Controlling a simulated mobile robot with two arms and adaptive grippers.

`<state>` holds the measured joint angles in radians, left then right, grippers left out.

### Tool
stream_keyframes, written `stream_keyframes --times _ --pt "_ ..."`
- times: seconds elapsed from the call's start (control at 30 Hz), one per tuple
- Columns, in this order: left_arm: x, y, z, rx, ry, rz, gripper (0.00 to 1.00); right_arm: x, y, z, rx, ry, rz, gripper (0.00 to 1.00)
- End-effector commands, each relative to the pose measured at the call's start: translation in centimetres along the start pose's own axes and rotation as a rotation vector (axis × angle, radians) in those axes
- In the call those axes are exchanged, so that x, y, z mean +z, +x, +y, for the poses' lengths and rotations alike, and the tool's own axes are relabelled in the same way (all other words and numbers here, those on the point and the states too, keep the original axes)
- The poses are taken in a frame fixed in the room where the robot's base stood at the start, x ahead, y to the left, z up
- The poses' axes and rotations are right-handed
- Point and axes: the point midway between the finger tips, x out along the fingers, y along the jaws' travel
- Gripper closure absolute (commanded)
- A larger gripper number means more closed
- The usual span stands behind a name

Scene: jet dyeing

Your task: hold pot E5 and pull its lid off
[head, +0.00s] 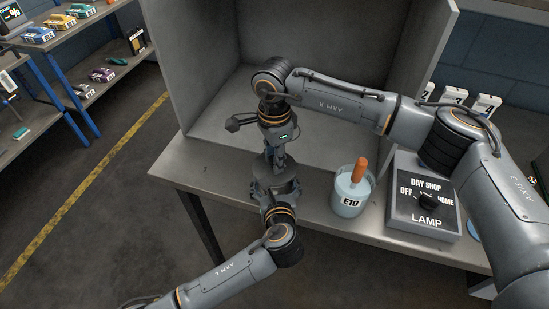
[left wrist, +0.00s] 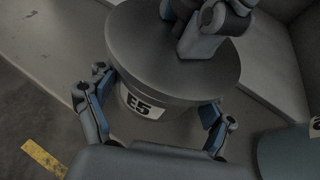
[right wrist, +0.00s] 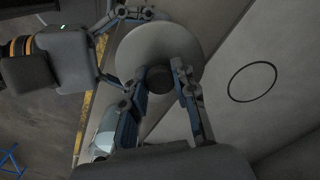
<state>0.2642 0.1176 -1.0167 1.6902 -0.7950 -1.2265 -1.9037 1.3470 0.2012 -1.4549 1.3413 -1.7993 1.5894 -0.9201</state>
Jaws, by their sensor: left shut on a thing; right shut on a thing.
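Pot E5 (left wrist: 150,108) is grey with a white label and stands over the bench, mostly hidden in the head view. My left gripper (head: 276,194) is shut on the pot body, one finger on each side of the label in the left wrist view. The wide grey lid (left wrist: 140,42) covers the pot's top; I see no gap under it. My right gripper (head: 277,160) comes from above and is shut on the lid's dark knob (right wrist: 159,79), with a finger on each side in the right wrist view.
A grey booth (head: 215,95) rises behind. A dark ring (right wrist: 252,82) marks clear bench surface. Shelves (head: 75,70) stand at far left.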

Motion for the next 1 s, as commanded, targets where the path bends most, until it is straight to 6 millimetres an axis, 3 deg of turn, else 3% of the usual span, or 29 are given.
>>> stream_keyframes --times 0.17,0.5,0.7,0.73,0.8,1.0 --pt "-0.4 0.0 0.1 0.003 0.003 0.008 0.75 0.0 -0.3 0.0 -0.002 0.0 0.0 1.0" --pt "-0.4 0.0 0.1 0.003 0.003 0.008 0.75 0.0 -3.9 0.0 0.0 0.001 0.001 1.0" --pt "-0.4 0.0 0.1 0.003 0.003 0.008 0.75 0.0 -4.0 0.0 0.001 0.001 0.0 1.0" --pt "-0.4 0.0 0.1 0.003 0.003 0.008 0.15 0.0 -4.0 0.0 0.001 0.001 0.0 1.0" --pt "-0.4 0.0 0.1 0.003 0.003 0.007 0.0 0.0 -4.0 0.0 0.0 0.001 0.0 1.0" --pt "-0.2 0.0 0.1 0.001 0.001 0.004 0.0 0.0 -4.0 0.0 0.0 0.001 0.0 1.0"
